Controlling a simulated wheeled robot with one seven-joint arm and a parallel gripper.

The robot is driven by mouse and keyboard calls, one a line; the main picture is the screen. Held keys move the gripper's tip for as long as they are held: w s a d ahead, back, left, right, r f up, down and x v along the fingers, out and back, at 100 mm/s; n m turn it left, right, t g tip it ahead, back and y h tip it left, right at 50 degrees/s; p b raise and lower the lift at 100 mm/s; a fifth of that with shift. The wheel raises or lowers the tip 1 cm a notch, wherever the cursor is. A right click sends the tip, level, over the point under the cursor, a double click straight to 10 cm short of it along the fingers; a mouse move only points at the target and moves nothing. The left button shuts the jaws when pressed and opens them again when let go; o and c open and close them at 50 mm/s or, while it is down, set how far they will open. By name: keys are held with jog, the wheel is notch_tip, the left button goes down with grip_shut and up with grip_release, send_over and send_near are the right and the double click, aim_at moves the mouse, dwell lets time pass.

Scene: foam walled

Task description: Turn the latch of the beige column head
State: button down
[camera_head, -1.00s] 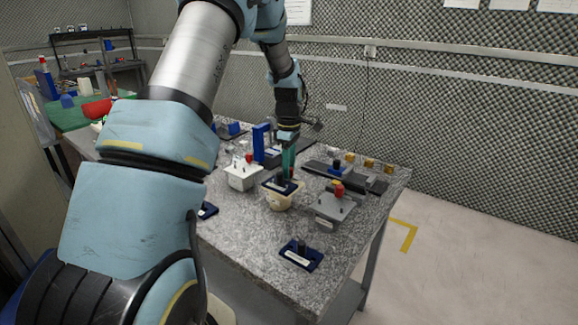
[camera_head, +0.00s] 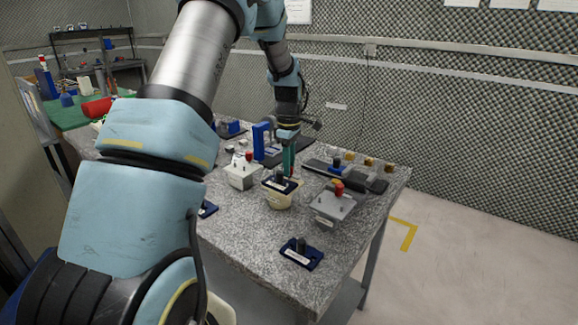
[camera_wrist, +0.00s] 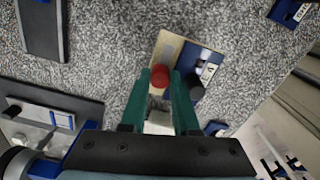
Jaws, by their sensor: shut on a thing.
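The beige column head (camera_head: 279,202) stands near the middle of the speckled table, with a dark blue plate and a black knob on its top. In the wrist view its beige top (camera_wrist: 172,45) carries a round red knob (camera_wrist: 160,76), beside the blue plate (camera_wrist: 200,62) with the black knob. My gripper (camera_head: 289,172) points down at the far side of the head. In the wrist view its green fingers (camera_wrist: 161,80) flank the red knob and are shut on it. The knob's contact sides are partly hidden by the fingers.
A white box (camera_head: 240,177) with a red knob stands left of the head, and a grey box (camera_head: 333,208) with a red knob stands right. A blue plate with a black post (camera_head: 301,254) lies near the front edge. A tall blue block (camera_head: 261,141) stands behind.

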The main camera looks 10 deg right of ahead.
jog(key=m, duration=0.4)
jog(key=shift+b, duration=0.35)
jog(key=m, duration=0.4)
jog(key=shift+w+m, duration=0.1)
jog(key=shift+m, duration=0.3)
jog(key=m, duration=0.4)
jog(key=shift+d+m+b, duration=0.1)
jog(key=shift+m+b, duration=0.2)
jog(key=shift+b, duration=0.05)
jog(key=shift+r+m, duration=0.1)
jog(key=shift+m, duration=2.1)
jog(key=c, duration=0.9)
grip_release()
